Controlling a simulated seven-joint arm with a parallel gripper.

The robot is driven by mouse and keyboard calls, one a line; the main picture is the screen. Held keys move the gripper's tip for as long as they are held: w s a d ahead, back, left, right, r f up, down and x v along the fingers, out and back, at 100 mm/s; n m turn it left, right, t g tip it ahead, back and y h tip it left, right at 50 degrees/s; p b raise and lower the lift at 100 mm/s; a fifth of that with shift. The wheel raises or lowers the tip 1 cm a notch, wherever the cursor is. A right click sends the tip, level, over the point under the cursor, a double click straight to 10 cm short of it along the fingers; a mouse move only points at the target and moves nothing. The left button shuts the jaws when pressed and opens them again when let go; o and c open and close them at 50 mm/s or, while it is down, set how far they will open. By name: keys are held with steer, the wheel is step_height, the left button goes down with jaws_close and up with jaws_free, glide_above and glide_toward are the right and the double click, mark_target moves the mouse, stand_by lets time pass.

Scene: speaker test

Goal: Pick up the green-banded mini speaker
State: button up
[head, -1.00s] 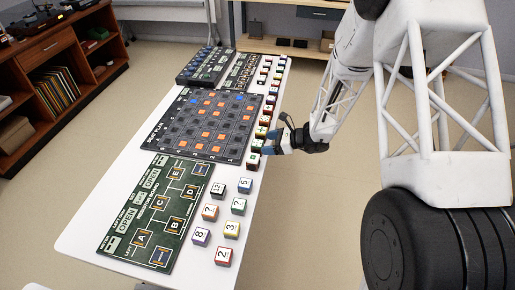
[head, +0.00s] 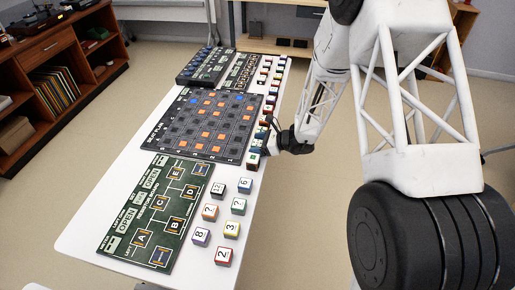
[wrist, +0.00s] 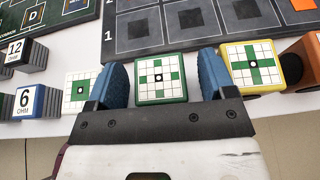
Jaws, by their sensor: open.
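The green-banded mini speaker (wrist: 162,80) is a small cube with a green rim and a white top bearing a green cross and a black dot. In the wrist view it sits between the two blue fingers of my gripper (wrist: 161,72), with a gap on the right side; whether the left finger touches it I cannot tell. My gripper is open. In the head view my gripper (head: 272,140) is low at the table's right edge, over the row of cubes, and it hides some of them. I cannot single out the green-banded one there.
A white-rimmed cube (wrist: 80,90) stands just left of the left finger, and a yellow-rimmed cube (wrist: 253,66) just right of the right finger. An orange cube (wrist: 307,52) is farther right. A dark checkered board (head: 205,120) lies behind the row. Numbered cubes (head: 222,256) stand nearer.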

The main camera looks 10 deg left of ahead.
mark_target(257, 143)
stand_by(0.5)
steer(key=c, duration=1)
steer(key=shift+r, duration=0.2)
steer(key=shift+c, duration=0.2)
steer(key=shift+r, duration=4.85)
